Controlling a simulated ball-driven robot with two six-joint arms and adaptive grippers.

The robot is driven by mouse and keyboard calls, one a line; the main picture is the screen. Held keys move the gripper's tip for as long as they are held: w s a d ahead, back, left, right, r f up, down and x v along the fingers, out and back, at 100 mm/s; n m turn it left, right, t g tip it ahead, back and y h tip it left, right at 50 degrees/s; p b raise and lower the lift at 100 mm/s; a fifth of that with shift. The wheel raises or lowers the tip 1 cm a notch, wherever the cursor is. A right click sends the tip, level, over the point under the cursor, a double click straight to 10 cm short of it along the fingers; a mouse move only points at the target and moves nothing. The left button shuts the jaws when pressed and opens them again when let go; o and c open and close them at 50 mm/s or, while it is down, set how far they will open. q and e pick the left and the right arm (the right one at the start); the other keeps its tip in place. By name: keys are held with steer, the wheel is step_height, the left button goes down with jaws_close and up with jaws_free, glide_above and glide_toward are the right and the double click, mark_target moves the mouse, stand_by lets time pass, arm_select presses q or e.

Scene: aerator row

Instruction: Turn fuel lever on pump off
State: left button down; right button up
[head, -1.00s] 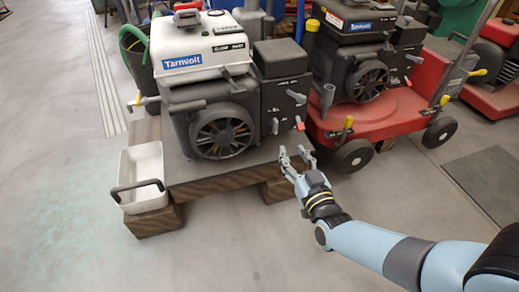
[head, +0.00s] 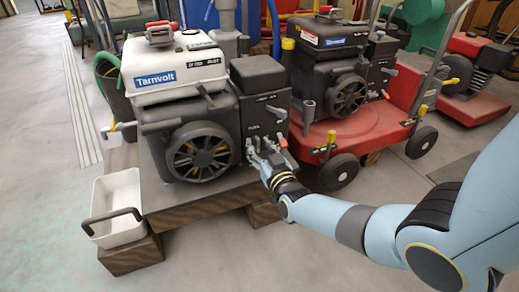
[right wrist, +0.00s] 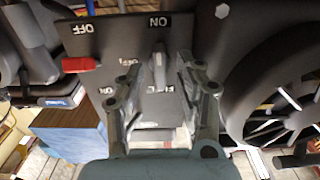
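The pump (head: 180,75) is the engine unit with a white Tarnvolt tank and a black control box (head: 262,100) marked FUEL. My right gripper (head: 258,148) is at the front of this box. In the right wrist view the gripper (right wrist: 160,75) is open, with one finger on each side of a grey lever (right wrist: 158,68). I see a gap between the lever and each finger. The lever lies in line with an upside-down ON label (right wrist: 157,22); an OFF label (right wrist: 128,62) is partly behind the left finger. My left gripper is out of view.
A red lever (right wrist: 80,65) sits beside the grey one on the panel. The pump's flywheel cover (right wrist: 280,100) is close to the gripper's right. A red cart with another engine (head: 350,130) stands close right. A white tray (head: 118,205) is at the front left.

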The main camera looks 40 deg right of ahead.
steer(key=shift+c, duration=0.3)
jaws_close()
